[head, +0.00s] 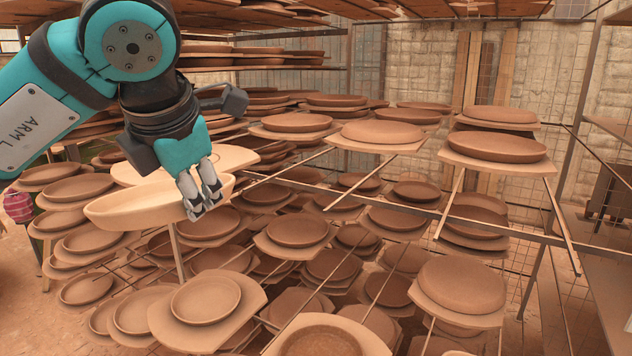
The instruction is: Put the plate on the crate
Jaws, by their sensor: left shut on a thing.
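A pale, shallow oval plate (145,207) is in the head view at left. My left gripper (206,203) comes down from above and is shut on the plate's right side. The plate is tilted slightly and held in front of a pale board (238,157); I cannot tell whether the two touch. No crate can be made out in this view. My right gripper is not in view.
Racks of thin rods (390,203) fill the view, with many brown clay plates (297,231) on boards. A metal post (574,120) stands at right, beside a grey shelf (600,245). Wooden shelves (440,9) hang overhead.

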